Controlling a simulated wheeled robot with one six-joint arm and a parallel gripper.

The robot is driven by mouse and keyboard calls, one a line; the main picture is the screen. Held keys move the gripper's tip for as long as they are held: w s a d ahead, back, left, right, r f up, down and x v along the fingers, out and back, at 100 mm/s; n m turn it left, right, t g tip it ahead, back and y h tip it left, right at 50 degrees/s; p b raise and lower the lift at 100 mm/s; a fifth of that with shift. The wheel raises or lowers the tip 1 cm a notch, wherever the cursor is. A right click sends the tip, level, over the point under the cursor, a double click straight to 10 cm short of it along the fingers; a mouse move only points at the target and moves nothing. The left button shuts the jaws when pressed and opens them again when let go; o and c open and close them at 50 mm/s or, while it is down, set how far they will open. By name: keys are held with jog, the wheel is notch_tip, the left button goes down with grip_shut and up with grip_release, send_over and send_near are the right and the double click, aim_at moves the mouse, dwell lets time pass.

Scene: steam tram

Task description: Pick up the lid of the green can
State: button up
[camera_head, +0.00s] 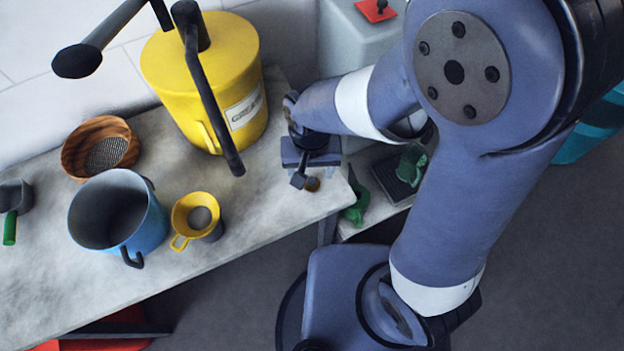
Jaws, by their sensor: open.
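My gripper (306,181) points down at the right end of the grey stone counter, its jaws open. A green can-like vessel (410,163) stands on the lower surface to the right, partly behind my arm. Another green object (357,205) shows just past the counter's right end, partly hidden by it. I cannot make out a separate lid on either green thing.
A large yellow can (222,82) with black pipes stands left of my gripper. A yellow cup (190,216), blue pot (118,213), wooden bowl (96,140) and grey cup with a green handle (14,196) stand further left. The counter's front middle (265,205) is clear.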

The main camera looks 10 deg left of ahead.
aim_at(312, 179)
jog(key=shift+w+f, duration=0.1)
jog(key=shift+f, duration=2.1)
jog(key=shift+d, duration=0.1)
jog(key=c, duration=1)
jog(key=shift+c, duration=0.2)
